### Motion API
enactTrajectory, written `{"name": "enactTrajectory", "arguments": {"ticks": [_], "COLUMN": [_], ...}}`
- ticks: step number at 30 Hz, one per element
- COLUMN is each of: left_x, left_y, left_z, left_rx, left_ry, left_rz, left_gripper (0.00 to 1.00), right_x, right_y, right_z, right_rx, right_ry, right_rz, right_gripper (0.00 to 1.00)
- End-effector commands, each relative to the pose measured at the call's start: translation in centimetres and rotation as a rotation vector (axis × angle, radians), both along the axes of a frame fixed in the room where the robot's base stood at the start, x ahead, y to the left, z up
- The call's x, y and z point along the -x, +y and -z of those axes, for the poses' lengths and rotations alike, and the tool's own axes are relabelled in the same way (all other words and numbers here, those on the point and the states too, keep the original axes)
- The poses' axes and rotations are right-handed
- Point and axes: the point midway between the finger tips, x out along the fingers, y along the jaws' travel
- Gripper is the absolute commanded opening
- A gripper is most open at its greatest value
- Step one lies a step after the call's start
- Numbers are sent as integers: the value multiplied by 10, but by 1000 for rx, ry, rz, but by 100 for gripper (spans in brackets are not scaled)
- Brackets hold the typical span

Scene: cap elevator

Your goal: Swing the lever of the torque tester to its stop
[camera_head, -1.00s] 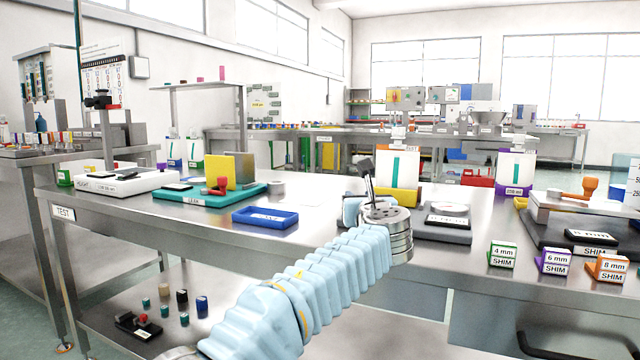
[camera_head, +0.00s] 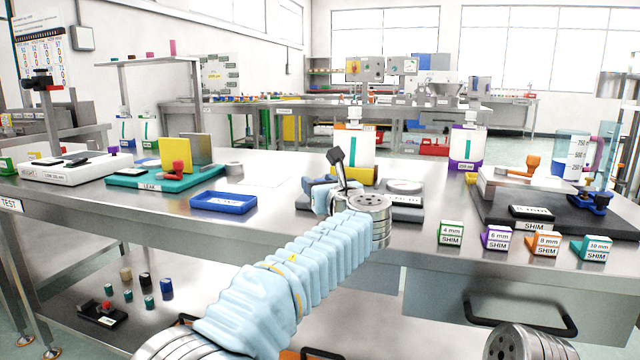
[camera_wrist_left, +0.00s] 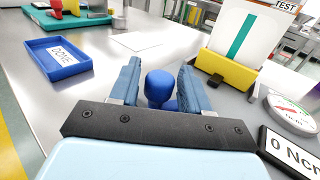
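The torque tester is a dark grey base with a round dial (camera_head: 405,187). In the left wrist view its dial (camera_wrist_left: 291,115) and a display reading 0 Ncm (camera_wrist_left: 290,150) are at the right. A blue rounded knob (camera_wrist_left: 160,87), apparently the lever's, stands between the fingers of my left gripper (camera_wrist_left: 158,75). The fingers are apart, one on each side; I cannot tell if they touch it. In the head view my left gripper (camera_head: 318,190) is low over the tester's left end, partly hidden by my wrist. My right gripper is out of view.
A blue DONE tray (camera_head: 224,202) lies left of the gripper. A yellow-based holder (camera_head: 366,174) with a white and teal panel stands just behind the tester. Several SHIM blocks (camera_head: 496,238) line the front edge at right. Bare tabletop separates tray and tester.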

Motion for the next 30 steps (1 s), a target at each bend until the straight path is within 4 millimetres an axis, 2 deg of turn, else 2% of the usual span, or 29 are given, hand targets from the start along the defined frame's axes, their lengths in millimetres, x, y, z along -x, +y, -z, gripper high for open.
{"name": "enactTrajectory", "arguments": {"ticks": [9, 13, 17, 24, 30], "left_x": [0, 9, 33, 89, 121], "left_y": [0, -3, -11, -29, -39], "left_z": [-1, -1, 0, -1, -1], "left_rx": [1, 2, 1, 0, 1], "left_ry": [-1, -2, -3, -2, -1], "left_rz": [1, 3, 5, 5, 3], "left_gripper": [55, 55, 55, 55, 55], "right_x": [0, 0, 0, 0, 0], "right_y": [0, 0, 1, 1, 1], "right_z": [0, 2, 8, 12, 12], "right_rx": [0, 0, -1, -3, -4], "right_ry": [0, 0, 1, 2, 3], "right_rz": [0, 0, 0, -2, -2], "right_gripper": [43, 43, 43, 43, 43]}}
